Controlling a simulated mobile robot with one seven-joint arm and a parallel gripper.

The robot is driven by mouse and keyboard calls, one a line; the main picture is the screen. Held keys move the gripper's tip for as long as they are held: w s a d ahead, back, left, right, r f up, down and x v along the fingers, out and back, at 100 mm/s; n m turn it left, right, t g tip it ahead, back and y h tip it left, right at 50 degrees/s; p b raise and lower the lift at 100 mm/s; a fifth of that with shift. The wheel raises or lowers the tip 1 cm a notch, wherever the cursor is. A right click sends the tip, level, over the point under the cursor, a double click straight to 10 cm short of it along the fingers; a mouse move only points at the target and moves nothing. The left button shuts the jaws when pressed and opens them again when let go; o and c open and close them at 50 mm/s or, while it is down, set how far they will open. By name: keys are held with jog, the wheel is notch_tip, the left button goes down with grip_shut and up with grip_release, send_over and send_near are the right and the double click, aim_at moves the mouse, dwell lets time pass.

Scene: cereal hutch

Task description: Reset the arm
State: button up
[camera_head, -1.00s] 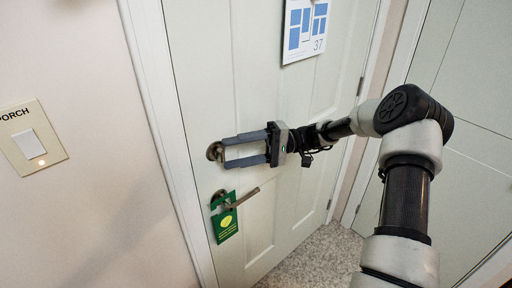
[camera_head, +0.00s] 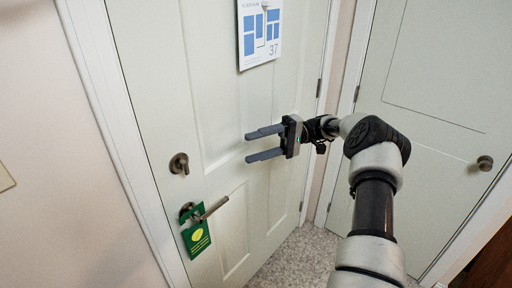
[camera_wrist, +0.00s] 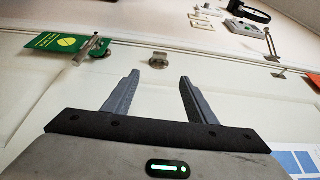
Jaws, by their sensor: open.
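My gripper (camera_head: 264,145) is open and empty in the head view, its two grey fingers pointing left in front of the pale door (camera_head: 215,110). It is to the right of the round deadbolt knob (camera_head: 179,164) and apart from it. In the wrist view my gripper (camera_wrist: 158,98) shows both fingers spread, with nothing between them. The deadbolt knob (camera_wrist: 158,61) shows beyond the fingertips there.
A lever handle (camera_head: 212,209) with a green hanging tag (camera_head: 196,238) is below the deadbolt. A sheet marked 37 (camera_head: 260,33) is on the door. A second door (camera_head: 430,110) with a round knob (camera_head: 485,163) stands at right. Speckled floor (camera_head: 300,258) shows below.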

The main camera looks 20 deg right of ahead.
jog(key=shift+a, duration=0.1)
jog(key=s+a+r+m+h+p, duration=0.1)
jog(key=s+a+r+h+p, duration=0.4)
jog(key=s+a+r+h, duration=0.5)
jog(key=s+d+r+t+h+p, duration=0.1)
jog(key=s+r+t+h+p, duration=0.1)
jog(key=s, duration=0.4)
jog(key=s+d+r+t+h+p, duration=0.2)
jog(key=s+r+t+h, duration=0.1)
jog(key=s+r+t, duration=0.1)
jog(key=s+d+r+m+t+h+p, duration=0.1)
jog(key=s+d+r+t+h+p, duration=0.1)
jog(key=s+r, duration=0.3)
jog(key=s+t, duration=0.1)
jog(key=s, duration=0.2)
jog(key=shift+s+d+h, duration=0.2)
jog(key=shift+s+h, duration=0.2)
